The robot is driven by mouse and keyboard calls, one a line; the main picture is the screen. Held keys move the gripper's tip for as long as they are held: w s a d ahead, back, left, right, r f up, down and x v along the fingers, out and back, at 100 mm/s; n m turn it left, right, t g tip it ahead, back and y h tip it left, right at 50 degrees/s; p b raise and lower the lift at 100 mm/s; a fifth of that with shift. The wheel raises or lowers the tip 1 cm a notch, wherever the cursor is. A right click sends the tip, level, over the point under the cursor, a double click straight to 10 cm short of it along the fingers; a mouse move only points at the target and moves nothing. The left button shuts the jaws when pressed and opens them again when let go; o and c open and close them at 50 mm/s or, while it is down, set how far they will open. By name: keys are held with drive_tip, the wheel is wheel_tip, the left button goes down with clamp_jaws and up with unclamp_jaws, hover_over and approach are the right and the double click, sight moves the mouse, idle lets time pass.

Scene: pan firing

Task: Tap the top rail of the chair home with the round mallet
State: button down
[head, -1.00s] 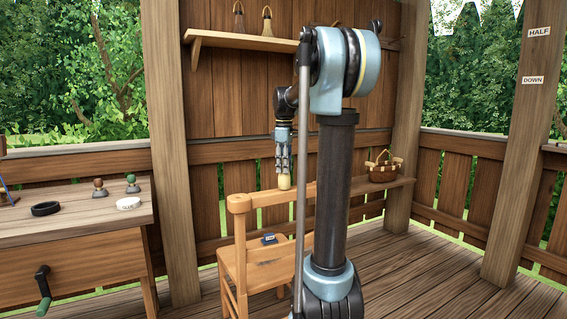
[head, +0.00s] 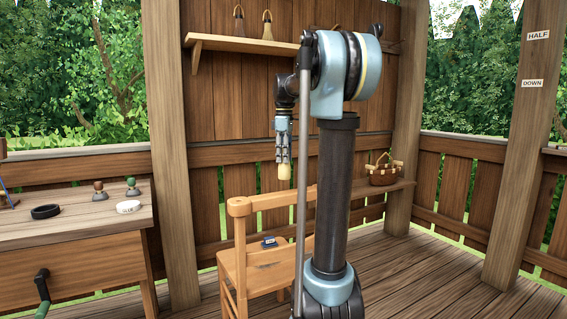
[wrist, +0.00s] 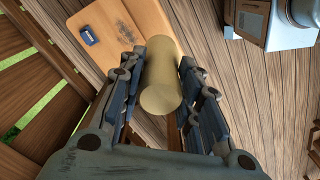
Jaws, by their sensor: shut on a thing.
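My gripper (head: 284,160) is shut on the round mallet (head: 284,171), a pale wooden cylinder hanging below the fingertips. In the wrist view, the mallet (wrist: 161,85) sits between the two dark fingers. The wooden chair (head: 262,270) stands below. Its top rail (head: 265,202) runs across the back, with a rounded end at the left. The mallet is above the rail with a small gap in the head view. My arm hides the right part of the chair. The chair seat (wrist: 140,25) shows in the wrist view.
A small blue thing (head: 269,241) lies on the chair seat. A workbench (head: 80,215) with a dark ring, a white ring and two small knobbed pieces stands left. A basket (head: 383,175) sits on a ledge behind. The floor at right is clear.

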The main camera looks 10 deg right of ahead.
sight(284, 170)
wheel_tip(284, 170, down, 6)
drive_tip(key=shift+f, duration=0.15)
drive_tip(key=shift+r, duration=1.55)
drive_tip(key=shift+r, duration=0.1)
drive_tip(key=shift+r, duration=2.45)
